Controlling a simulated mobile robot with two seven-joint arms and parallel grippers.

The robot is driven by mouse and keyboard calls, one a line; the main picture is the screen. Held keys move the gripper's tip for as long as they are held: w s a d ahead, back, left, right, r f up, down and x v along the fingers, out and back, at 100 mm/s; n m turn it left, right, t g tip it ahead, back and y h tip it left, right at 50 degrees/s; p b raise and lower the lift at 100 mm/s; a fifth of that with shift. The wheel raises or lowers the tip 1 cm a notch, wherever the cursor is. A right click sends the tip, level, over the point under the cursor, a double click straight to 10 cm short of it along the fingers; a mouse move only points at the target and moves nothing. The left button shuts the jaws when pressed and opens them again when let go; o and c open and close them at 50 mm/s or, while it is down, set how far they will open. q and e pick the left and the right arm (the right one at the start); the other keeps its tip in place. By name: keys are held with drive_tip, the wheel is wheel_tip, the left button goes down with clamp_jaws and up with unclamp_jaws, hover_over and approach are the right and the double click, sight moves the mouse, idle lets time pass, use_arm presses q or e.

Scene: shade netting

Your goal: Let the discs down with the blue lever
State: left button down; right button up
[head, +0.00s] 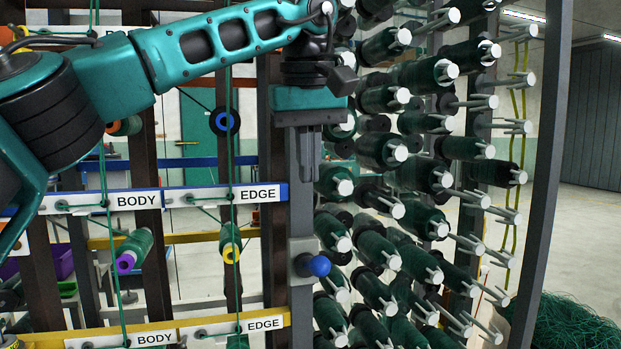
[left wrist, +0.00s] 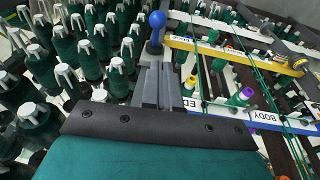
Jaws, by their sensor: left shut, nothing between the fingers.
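The blue lever shows as a round blue knob (head: 318,265) on a grey block (head: 301,248) fixed to the grey upright. My left gripper (head: 309,178) points straight down above the knob, apart from it, with its fingers shut and empty. In the left wrist view the blue knob (left wrist: 157,19) shows just beyond the fingertips (left wrist: 158,62). My right gripper does not show.
A rack of green spools (head: 380,150) on grey pegs stands close right of the upright. A blue rail (head: 150,196) and a yellow rail (head: 190,325) carry BODY and EDGE labels, with green cords running past. Green netting (head: 570,320) is heaped on the floor at right.

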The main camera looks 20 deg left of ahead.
use_arm(q)
drive_tip(key=b, duration=0.2)
approach(316, 258)
drive_tip(key=f, duration=0.1)
drive_tip(key=w+f, duration=0.1)
drive_tip(key=f, duration=0.1)
drive_tip(key=w+a+f, duration=0.1)
drive_tip(key=f, duration=0.1)
drive_tip(key=shift+f, duration=0.1)
drive_tip(key=shift+d+f, duration=0.2)
drive_tip(key=shift+f, duration=0.4)
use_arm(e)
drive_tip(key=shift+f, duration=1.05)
